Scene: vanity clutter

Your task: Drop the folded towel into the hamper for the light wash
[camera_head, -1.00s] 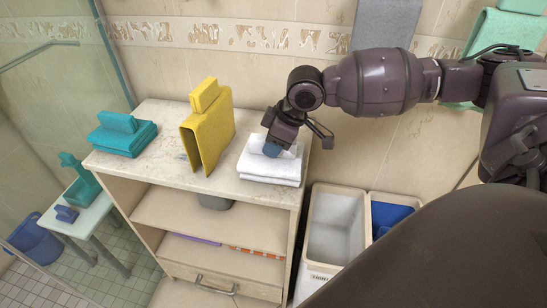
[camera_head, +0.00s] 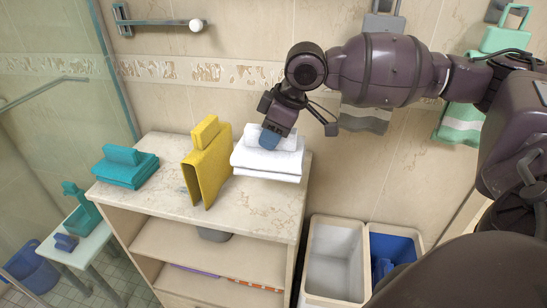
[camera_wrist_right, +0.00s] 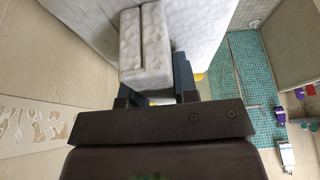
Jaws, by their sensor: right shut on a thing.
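My right gripper (camera_head: 277,124) is shut on the raised fold on top of the white folded towel (camera_head: 267,165). The towel hangs level, a little above the back right of the marble cabinet top. In the right wrist view the gripper (camera_wrist_right: 160,90) has the pale towel's fold (camera_wrist_right: 145,50) between its fingers. The hamper with the white inside (camera_head: 333,270) stands on the floor right of the cabinet, lower than the towel and to its right; it looks empty. My left gripper is not in view.
A blue-lined hamper (camera_head: 392,250) with something blue inside stands beside the white one. On the cabinet top (camera_head: 240,208) are a yellow draped towel (camera_head: 208,170) and a teal folded towel (camera_head: 127,170). Towels (camera_head: 462,122) hang on the wall behind my right arm.

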